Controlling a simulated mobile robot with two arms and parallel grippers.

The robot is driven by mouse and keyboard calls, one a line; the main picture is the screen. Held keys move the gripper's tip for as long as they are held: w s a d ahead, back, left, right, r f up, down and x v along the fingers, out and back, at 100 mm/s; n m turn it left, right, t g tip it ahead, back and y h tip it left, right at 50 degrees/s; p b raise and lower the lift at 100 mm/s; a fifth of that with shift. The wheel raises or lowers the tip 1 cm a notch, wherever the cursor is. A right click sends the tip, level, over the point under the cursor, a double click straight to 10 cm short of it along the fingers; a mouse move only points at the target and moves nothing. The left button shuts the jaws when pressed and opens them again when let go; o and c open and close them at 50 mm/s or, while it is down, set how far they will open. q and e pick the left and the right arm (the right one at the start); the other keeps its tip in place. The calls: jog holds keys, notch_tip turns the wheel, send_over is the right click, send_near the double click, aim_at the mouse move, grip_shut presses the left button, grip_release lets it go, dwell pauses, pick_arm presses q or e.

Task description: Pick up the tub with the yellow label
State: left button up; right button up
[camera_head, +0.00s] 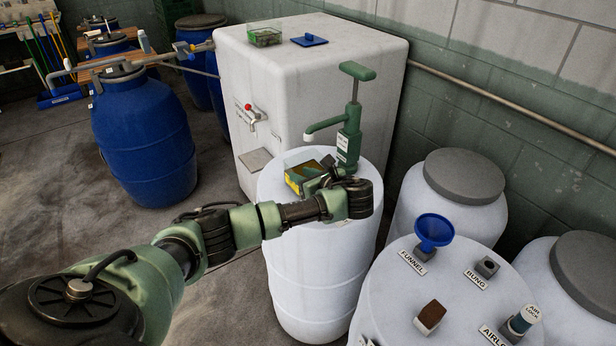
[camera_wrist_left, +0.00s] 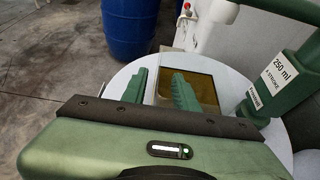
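A small tub (camera_head: 303,178) with yellow on its side stands on the top of a white barrel (camera_head: 315,262), left of the green hand pump. My left gripper (camera_head: 330,172) is at the tub's right side in the head view and hides part of it. In the left wrist view my left gripper (camera_wrist_left: 161,90) has its two green fingers apart. The tub (camera_wrist_left: 205,84) shows there with an amber inside; the right finger overlaps it, and I cannot tell whether either finger touches it. My right gripper is out of view.
The green hand pump (camera_head: 349,135) stands close behind the tub. A white tank (camera_head: 310,60) behind carries a clear greenish tub (camera_head: 264,37) and a blue lid (camera_head: 310,40). A blue funnel (camera_head: 433,230) and other labelled parts stand on the front barrel.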

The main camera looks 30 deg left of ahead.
pick_arm(q)
jog(key=p+x, duration=0.1)
jog(key=x, duration=0.4)
jog(key=shift+a, duration=0.3)
grip_shut()
dwell(1.0)
jog(key=shift+w+r, duration=0.15)
